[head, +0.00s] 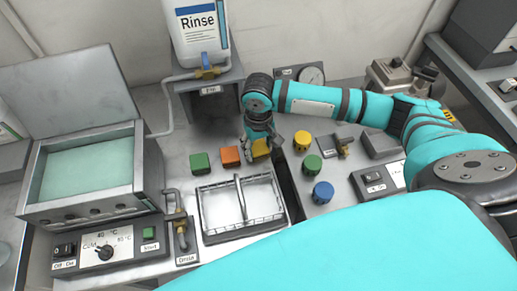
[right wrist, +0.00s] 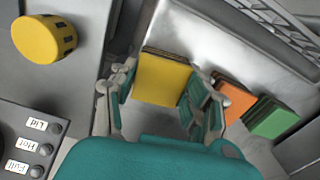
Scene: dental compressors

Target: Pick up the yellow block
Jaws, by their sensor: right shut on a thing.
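The yellow block (right wrist: 161,80) shows between the two fingers of my right gripper (right wrist: 163,100) in the right wrist view. The fingers are shut on its sides. In the head view the yellow block (head: 261,147) is partly hidden by my right gripper (head: 262,138), which comes down on it from above at the back of the worktop. I cannot tell whether the block touches the surface. My left gripper is not in view.
An orange block (head: 229,156) and a green block (head: 199,163) stand left of the yellow one. A wire basket tray (head: 210,237) lies in front. Yellow (head: 302,140), green (head: 312,165) and blue (head: 323,192) round knobs stand to the right. A Rinse bottle (head: 197,35) stands behind.

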